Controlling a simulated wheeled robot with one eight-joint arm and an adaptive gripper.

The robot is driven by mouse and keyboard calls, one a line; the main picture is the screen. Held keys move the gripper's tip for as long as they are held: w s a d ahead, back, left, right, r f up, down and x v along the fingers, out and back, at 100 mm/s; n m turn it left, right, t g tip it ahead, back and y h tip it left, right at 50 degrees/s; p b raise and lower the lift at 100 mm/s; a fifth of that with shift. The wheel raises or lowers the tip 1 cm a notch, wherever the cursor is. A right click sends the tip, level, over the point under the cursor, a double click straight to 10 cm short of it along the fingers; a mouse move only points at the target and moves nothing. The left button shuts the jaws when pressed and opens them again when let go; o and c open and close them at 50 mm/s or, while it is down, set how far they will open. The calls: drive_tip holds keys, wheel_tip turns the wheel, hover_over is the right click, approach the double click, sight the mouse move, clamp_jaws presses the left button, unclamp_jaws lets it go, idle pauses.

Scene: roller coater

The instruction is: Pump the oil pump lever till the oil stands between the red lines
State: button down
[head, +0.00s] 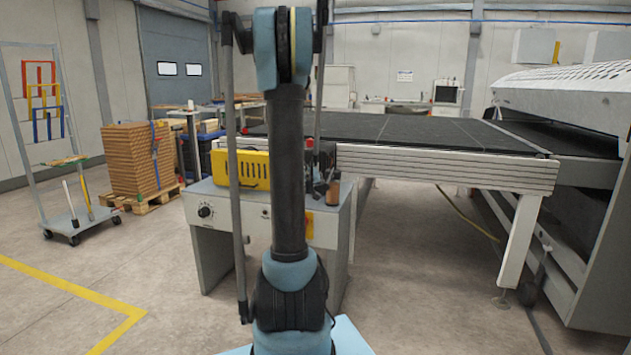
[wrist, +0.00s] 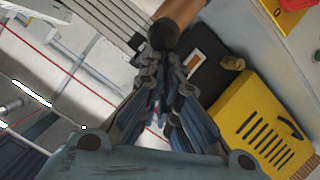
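In the wrist view my gripper (wrist: 163,72) has its two fingers close together, with nothing clearly between the tips. Just beyond the tips is the black end of a brown cylinder (wrist: 184,14); I cannot tell whether they touch. A black block (wrist: 205,72) with a white and orange label and a brass fitting (wrist: 232,62) lies behind the fingers. I cannot tell for sure which part is the pump lever. In the head view a brown bottle-like part (head: 333,191) with a dark top stands at the cabinet's right end. My arm hides my gripper there. No oil level or red lines can be made out.
A yellow slotted box (head: 248,170) sits on the grey cabinet (head: 225,204); it also shows in the wrist view (wrist: 262,125). A conveyor table (head: 440,170) stands behind and right, the large coater (head: 590,150) at far right.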

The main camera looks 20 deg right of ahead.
drive_tip(key=shift+s+d+f, duration=0.1)
drive_tip(key=shift+s+f, duration=0.1)
idle(0.3)
drive_tip(key=s+a+r, duration=0.4)
drive_tip(key=a+r, duration=0.2)
drive_tip(key=a, duration=0.2)
drive_tip(key=shift+s+a, duration=0.35)
drive_tip(key=shift+a, duration=0.05)
idle(1.2)
